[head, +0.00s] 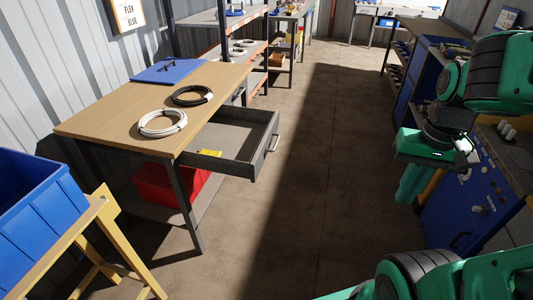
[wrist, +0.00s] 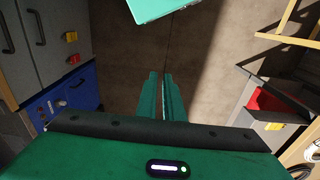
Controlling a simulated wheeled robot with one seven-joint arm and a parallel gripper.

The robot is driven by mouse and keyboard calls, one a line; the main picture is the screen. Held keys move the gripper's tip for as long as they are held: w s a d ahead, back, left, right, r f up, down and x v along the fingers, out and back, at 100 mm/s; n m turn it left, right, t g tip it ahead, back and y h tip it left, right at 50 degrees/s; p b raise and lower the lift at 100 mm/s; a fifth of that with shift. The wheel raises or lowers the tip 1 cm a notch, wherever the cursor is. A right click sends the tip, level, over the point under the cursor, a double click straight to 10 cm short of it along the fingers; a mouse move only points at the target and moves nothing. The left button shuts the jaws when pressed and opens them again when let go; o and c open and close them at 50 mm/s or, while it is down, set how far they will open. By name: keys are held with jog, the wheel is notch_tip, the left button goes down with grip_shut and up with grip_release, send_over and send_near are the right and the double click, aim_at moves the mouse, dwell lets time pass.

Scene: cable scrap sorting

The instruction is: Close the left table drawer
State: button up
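The wooden-topped table (head: 115,115) stands on the left in the head view. Its grey drawer (head: 250,163) is pulled well out to the right, with a bar handle (head: 274,143) on its front. A small yellow item (head: 210,153) shows at the drawer's near side. My gripper (head: 408,197) is at the right, pointing down, across the aisle and well apart from the drawer. In the wrist view my gripper's fingers (wrist: 163,78) are together with nothing seen between them. A grey edge and a red bin (wrist: 277,102) show at that view's right.
A white coil (head: 162,123), a black coil (head: 192,96) and a blue panel (head: 169,71) lie on the tabletop. A red bin (head: 158,186) sits below. A blue workbench cabinet (head: 470,205) stands at the right. The aisle floor (head: 310,190) between is clear.

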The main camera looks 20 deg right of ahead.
jog(key=shift+n+t, duration=0.5)
jog(key=shift+t, duration=0.3)
jog(key=w+f, duration=0.1)
jog(key=w, duration=0.3)
jog(key=w+f, duration=0.1)
jog(key=w, duration=0.3)
jog(key=w+a+f, duration=0.1)
jog(key=w, duration=0.3)
jog(key=shift+f, duration=0.2)
grip_shut()
jog(key=t+y, duration=0.3)
jog(key=t, duration=0.2)
send_near(262, 163)
notch_tip(262, 163, down, 3)
jog(key=d, duration=0.2)
jog(key=shift+w+a+r+n, duration=0.1)
jog(key=shift+w+a, duration=0.2)
jog(key=shift+a, duration=0.3)
jog(key=shift+w+a+n, duration=0.1)
jog(key=shift+w+a, duration=0.2)
jog(key=shift+a, duration=0.3)
jog(key=shift+w+a+r+n, duration=0.1)
jog(key=shift+w+a, duration=0.2)
jog(key=shift+a, duration=0.25)
jog(key=shift+w, duration=0.1)
